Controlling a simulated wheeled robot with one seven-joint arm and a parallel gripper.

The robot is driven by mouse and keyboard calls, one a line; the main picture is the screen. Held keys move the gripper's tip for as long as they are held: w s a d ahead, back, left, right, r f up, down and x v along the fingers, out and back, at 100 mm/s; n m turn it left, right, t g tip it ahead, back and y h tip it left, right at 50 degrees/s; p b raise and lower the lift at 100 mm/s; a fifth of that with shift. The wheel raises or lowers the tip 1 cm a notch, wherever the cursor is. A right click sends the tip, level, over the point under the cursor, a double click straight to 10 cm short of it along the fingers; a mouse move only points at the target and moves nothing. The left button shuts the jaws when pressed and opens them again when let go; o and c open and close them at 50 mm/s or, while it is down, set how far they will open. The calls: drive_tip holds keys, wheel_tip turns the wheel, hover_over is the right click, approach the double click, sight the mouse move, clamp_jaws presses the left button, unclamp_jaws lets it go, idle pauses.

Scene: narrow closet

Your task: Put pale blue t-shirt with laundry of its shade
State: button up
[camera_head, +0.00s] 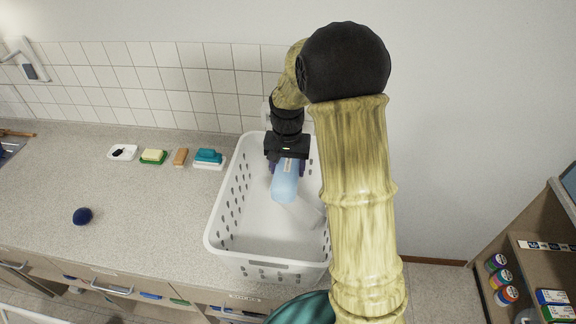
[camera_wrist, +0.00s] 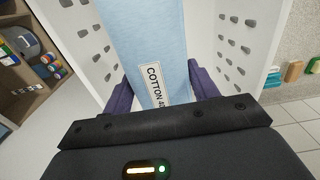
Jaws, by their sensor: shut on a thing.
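The pale blue t-shirt (camera_head: 285,183) is a folded light blue bundle inside the white laundry basket (camera_head: 222,212) on the counter. My gripper (camera_head: 287,164) reaches down into the basket and is shut on the shirt. In the wrist view, the shirt (camera_wrist: 148,38) lies between the two purple fingers of my gripper (camera_wrist: 160,88), with a white label reading "COTTON 40" in part. The basket's perforated walls (camera_wrist: 240,45) stand on both sides of it. A white item (camera_head: 303,212) lies in the basket beside the shirt. My arm hides part of the basket's right side.
Soap dishes (camera_head: 208,158) and an orange bar (camera_head: 180,157) lie left of the basket. A dark blue ball (camera_head: 82,216) sits on the counter. Shelves with colourful items (camera_head: 502,278) stand at right. The counter (camera_head: 150,210) between is clear.

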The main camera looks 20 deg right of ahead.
drive_tip(key=o, duration=1.1)
drive_tip(key=shift+o, duration=0.2)
wheel_tip(320, 180, up, 17)
drive_tip(key=b, duration=0.3)
drive_tip(key=shift+r, duration=0.2)
drive_tip(key=n+t+b, duration=0.1)
drive_tip(key=n, duration=0.1)
approach(287, 163)
drive_tip(key=s+f, duration=0.1)
drive_tip(key=s, duration=0.1)
drive_tip(key=s+f, duration=0.2)
drive_tip(key=s+f+n+t+b, duration=0.1)
drive_tip(key=s+f+n, duration=0.1)
drive_tip(key=s+f, duration=0.8)
drive_tip(key=shift+s+d+f+t, duration=0.15)
drive_tip(key=shift+s+f+t, duration=0.2)
drive_tip(key=shift+s, duration=0.8)
